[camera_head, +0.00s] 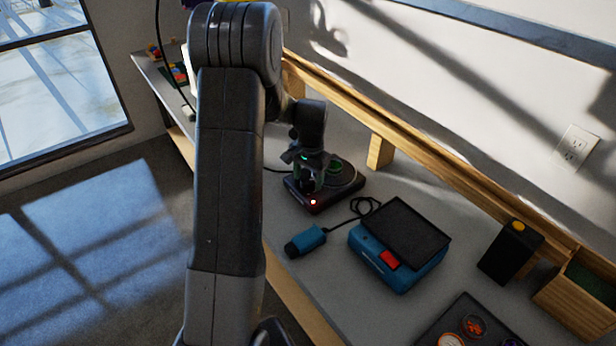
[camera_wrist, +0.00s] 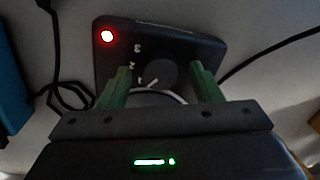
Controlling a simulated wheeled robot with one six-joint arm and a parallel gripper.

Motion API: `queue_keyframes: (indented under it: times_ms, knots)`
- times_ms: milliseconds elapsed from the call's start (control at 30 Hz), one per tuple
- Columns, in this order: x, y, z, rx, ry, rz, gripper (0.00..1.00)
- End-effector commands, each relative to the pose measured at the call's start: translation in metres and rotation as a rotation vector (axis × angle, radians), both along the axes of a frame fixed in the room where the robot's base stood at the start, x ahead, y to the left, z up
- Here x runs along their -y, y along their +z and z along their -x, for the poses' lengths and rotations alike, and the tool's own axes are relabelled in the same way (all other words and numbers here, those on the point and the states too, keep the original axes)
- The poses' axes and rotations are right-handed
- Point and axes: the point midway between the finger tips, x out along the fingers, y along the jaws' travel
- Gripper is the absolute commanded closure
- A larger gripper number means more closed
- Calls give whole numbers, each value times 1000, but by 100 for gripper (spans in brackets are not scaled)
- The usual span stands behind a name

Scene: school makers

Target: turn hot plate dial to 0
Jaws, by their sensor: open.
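The hot plate (camera_head: 347,187) is a dark box with a round plate on top, standing on the bench in the head view. In the wrist view, the hot plate's front panel (camera_wrist: 185,45) shows a lit red light (camera_wrist: 107,36) and a round dark dial (camera_wrist: 157,72). The numerals 1, 2 and 3 are visible beside the dial, and its pale mark points near the 1. My gripper (camera_wrist: 160,80) is open, with its green fingers on either side of the dial. I cannot tell whether they touch it. My gripper (camera_head: 312,175) also shows over the hot plate's front in the head view.
A blue device with a black top and red switch (camera_head: 389,260) stands right of the hot plate, with a blue plug-like piece (camera_head: 306,241) and black cable beside it. A wooden rail (camera_head: 400,135) runs behind. A black box (camera_head: 510,250) stands farther right.

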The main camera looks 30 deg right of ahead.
Motion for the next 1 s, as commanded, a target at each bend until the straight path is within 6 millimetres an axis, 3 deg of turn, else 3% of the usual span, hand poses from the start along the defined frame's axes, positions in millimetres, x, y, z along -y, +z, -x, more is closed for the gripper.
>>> queue_keyframes:
  times_ms: [300, 533, 1000]
  knots:
    - [0, -2, 0, 0, 0, 0, 43]
    - [0, -2, 0, 0, 0, 0, 86]
    - [0, -3, 0, 0, 122, -1, 86]
